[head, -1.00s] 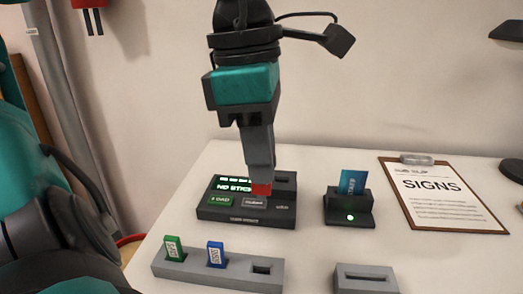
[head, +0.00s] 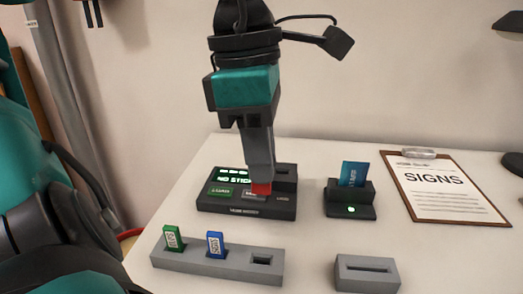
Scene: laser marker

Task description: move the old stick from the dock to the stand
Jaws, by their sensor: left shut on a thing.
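My left gripper (head: 261,180) points down over the black dock (head: 246,212) and is shut on a red stick (head: 261,189). The stick shows just below the fingertips, in front of the dock's back part. The fingers hide part of the dock, and I cannot tell whether the stick still touches it. The dock's screen shows lit text beginning "NO STIC". The grey stand (head: 217,262) at the front holds a green stick (head: 173,239) and a blue stick (head: 215,245), both upright. Its right slot (head: 262,261) is empty. My right gripper is not in view.
A grey slotted block (head: 367,273) is at the front right. A clipboard (head: 446,190) reading "SIGNS" lies at the right. The table between them is clear.

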